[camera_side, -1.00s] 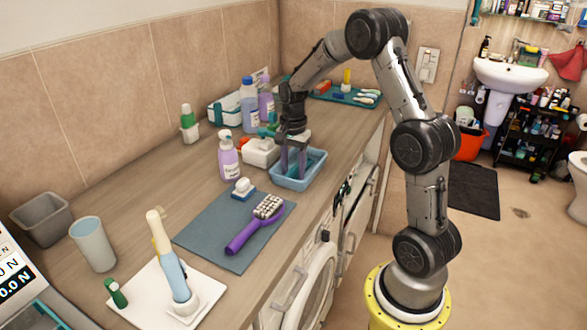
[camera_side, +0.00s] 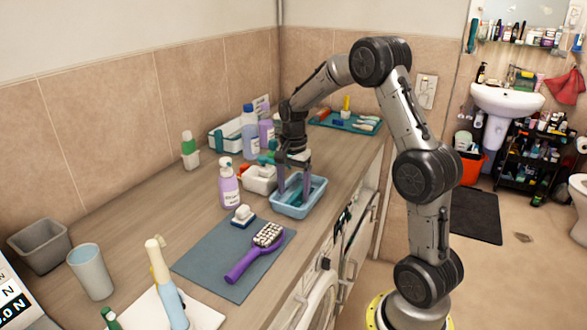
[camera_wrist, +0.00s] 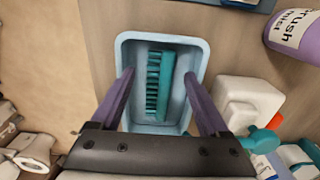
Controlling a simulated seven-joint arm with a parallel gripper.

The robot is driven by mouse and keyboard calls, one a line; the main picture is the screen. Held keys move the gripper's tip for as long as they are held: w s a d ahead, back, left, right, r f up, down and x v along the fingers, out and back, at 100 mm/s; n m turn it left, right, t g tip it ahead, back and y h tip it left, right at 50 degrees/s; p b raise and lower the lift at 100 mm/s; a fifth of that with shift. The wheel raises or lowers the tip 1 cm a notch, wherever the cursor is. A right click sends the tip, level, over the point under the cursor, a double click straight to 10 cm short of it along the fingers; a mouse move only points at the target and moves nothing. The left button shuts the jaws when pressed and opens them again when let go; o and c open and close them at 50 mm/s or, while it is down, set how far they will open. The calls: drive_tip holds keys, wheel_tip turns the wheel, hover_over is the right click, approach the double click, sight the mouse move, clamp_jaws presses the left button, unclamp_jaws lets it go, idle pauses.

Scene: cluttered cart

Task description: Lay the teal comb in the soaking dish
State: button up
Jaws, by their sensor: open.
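The teal comb (camera_wrist: 153,84) lies flat in the blue soaking dish (camera_wrist: 201,52), lengthwise on its floor, with its teeth toward the left in the wrist view. The dish (camera_side: 299,210) stands near the front edge of the counter in the side view, where some teal shows inside it. My gripper (camera_wrist: 160,74) is open over the dish, with one purple finger on each side of the comb and gaps between. In the side view my gripper (camera_side: 294,190) points down into the dish.
A white holder (camera_side: 259,183) and a lilac pump bottle (camera_side: 229,188) stand close left of the dish. A grey mat (camera_side: 220,260) holds a purple brush (camera_side: 254,254). A teal tray (camera_side: 364,126) is at the back.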

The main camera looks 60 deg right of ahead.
wheel_tip(320, 180, up, 10)
drive_tip(key=s+a+r+n+t, duration=0.1)
drive_tip(key=s+a+r+n, duration=0.2)
drive_tip(key=a, duration=0.3)
drive_tip(key=s+a+n+t, duration=0.4)
drive_tip(key=s+a+n, duration=1)
drive_tip(key=s, duration=0.3)
drive_tip(key=shift+a+f+n+t, duration=0.2)
drive_tip(key=shift+a+n+t, duration=0.1)
drive_tip(key=shift+n, duration=0.2)
